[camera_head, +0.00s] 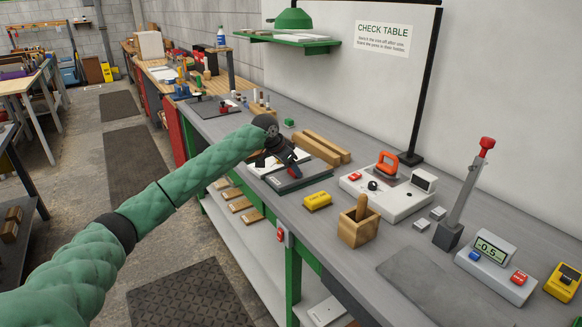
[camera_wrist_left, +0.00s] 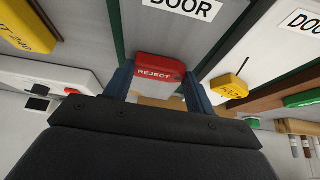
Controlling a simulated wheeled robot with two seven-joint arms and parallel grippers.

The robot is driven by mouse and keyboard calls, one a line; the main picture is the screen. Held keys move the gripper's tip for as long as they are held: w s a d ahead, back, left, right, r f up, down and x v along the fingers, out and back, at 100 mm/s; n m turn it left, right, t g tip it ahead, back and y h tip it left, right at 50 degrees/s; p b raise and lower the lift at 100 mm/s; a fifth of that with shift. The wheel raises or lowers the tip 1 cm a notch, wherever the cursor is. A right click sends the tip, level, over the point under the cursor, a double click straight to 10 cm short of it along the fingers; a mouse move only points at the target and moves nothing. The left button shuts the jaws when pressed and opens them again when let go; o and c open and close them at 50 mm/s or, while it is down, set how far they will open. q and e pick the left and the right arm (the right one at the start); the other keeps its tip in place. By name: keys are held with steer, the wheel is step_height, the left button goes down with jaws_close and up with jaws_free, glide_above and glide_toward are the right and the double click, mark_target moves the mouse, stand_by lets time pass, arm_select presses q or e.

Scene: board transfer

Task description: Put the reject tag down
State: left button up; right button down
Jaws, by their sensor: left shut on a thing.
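The red reject tag (camera_wrist_left: 158,70), lettered REJECT, sits between the two fingers of my left gripper (camera_wrist_left: 158,85) in the left wrist view. The gripper is shut on it. In the head view my left gripper (camera_head: 288,165) is over a dark green-edged board or tray (camera_head: 298,182) on the grey table, and the tag (camera_head: 293,172) shows as a small red patch below the fingers. Whether the tag touches the surface below cannot be told. In the wrist view a grey panel (camera_wrist_left: 180,35) with a DOOR label lies beyond the tag. My right gripper is not in view.
A yellow tag (camera_wrist_left: 229,86) lies right of the held tag. A yellow block (camera_head: 317,200), a wooden holder (camera_head: 360,226) and a white device (camera_head: 388,194) stand nearby on the table. Wooden strips (camera_head: 326,146) lie behind the gripper. A small green block (camera_head: 289,123) lies farther back.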

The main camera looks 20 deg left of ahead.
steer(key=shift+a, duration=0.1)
arm_select(q)
steer(key=o, duration=1)
steer(key=shift+f, duration=0.1)
steer(key=shift+c, duration=0.2)
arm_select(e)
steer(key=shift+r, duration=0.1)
arm_select(q)
steer(key=shift+s+a+r, duration=0.1)
steer(key=shift+r, duration=0.35)
steer(key=b+v, duration=0.1)
steer(key=v, duration=1)
steer(key=shift+b, duration=0.4)
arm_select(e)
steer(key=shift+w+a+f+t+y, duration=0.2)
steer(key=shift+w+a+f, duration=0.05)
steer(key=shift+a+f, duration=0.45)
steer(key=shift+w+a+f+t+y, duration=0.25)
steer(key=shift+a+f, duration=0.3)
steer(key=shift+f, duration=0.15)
arm_select(q)
steer(key=shift+a+r, duration=0.1)
